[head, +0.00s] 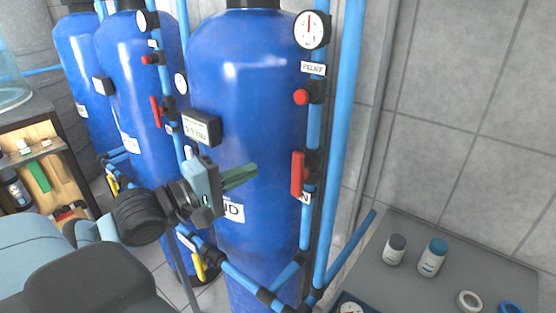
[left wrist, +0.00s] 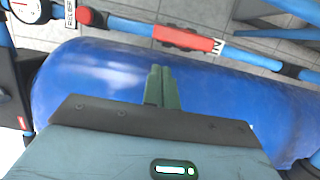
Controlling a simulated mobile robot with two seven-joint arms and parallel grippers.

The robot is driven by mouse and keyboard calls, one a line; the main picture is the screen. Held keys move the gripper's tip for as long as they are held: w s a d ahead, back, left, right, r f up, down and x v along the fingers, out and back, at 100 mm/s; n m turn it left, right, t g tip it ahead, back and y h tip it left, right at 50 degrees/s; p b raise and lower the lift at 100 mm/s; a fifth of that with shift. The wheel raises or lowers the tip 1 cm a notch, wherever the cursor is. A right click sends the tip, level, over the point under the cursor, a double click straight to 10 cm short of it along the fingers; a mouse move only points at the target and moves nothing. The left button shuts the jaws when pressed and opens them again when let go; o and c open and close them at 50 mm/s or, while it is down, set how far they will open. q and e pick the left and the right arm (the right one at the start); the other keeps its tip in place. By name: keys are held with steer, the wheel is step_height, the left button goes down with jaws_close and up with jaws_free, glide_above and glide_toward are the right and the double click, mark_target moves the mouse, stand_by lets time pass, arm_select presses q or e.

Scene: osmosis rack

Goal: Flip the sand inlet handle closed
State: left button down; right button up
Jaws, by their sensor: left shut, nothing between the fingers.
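The red inlet handle (head: 297,174) is on the blue vertical pipe right of the large front tank. It lies along the pipe, just above a label ending in "N". In the left wrist view the red handle (left wrist: 186,39) lies along its pipe beside the "IN" label. My left gripper (head: 254,172) is in front of the tank, left of the handle and apart from it. Its green fingers are shut together with nothing between them, and they point toward the handle in the left wrist view (left wrist: 160,72). My right gripper is not in view.
The front blue tank (head: 240,80) stands close behind my left gripper. A pressure gauge (head: 311,30) and a red knob (head: 301,97) sit higher on the pipe. A grey table (head: 420,290) with bottles (head: 432,258) is at right. More blue tanks (head: 140,110) stand at left.

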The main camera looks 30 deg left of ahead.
mark_target(297, 175)
arm_select(q)
steer(key=shift+x, duration=4.05)
